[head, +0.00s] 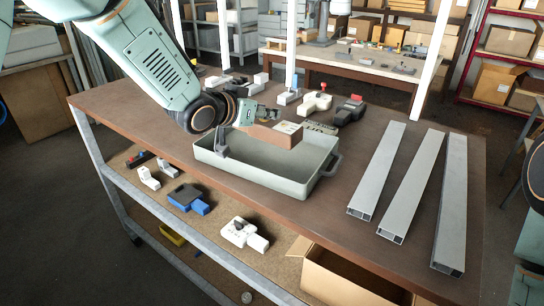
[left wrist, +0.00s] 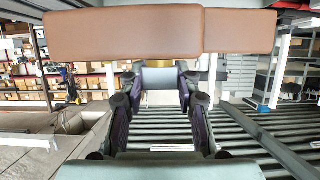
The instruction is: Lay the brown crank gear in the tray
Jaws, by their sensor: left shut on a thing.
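The brown crank gear (head: 274,135) is a blocky brown piece with a pale top. My left gripper (head: 240,132) is shut on it and holds it above the grey-green tray (head: 262,180). The tray stands on the brown bench top, open at the top, with a handle at its right end. In the left wrist view the brown crank gear (left wrist: 160,34) spans the top of the picture, beyond the fingers (left wrist: 160,108). The exact grip contact is hard to see. My right gripper is not in view.
Three grey aluminium profiles (head: 412,188) lie on the bench right of the tray. Several white and dark gear units (head: 318,103) stand behind the tray. More units (head: 244,232) sit on the lower shelf, with an open cardboard box (head: 345,280) in front.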

